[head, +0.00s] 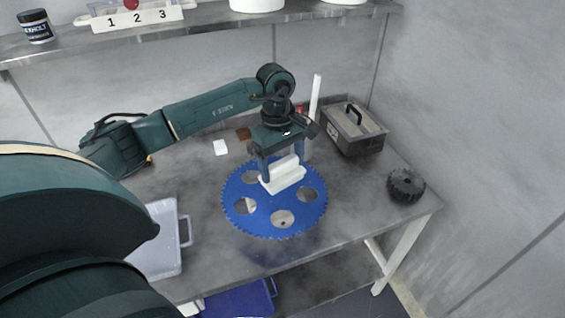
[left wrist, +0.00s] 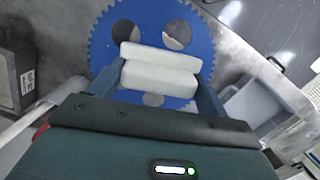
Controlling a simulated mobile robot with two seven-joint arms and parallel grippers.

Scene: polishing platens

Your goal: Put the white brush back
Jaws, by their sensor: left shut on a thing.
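The white brush (head: 284,182) is a white block with a second, stepped white part on top. My left gripper (head: 285,168) is shut on it, with a finger at each end. The brush is over the blue toothed disc (head: 263,223); I cannot tell whether it touches the disc. In the left wrist view the brush (left wrist: 158,75) lies across between the two fingers (left wrist: 160,88), with the blue disc (left wrist: 102,42) behind it. My right gripper is not in view.
A grey toolbox (head: 352,138) stands behind right, near a thin upright white post (head: 315,98). A black gear-like wheel (head: 405,186) lies at the right edge. A pale tray (head: 161,251) is at front left. The shelf holds a jar (head: 36,27) and a numbered rack (head: 133,18).

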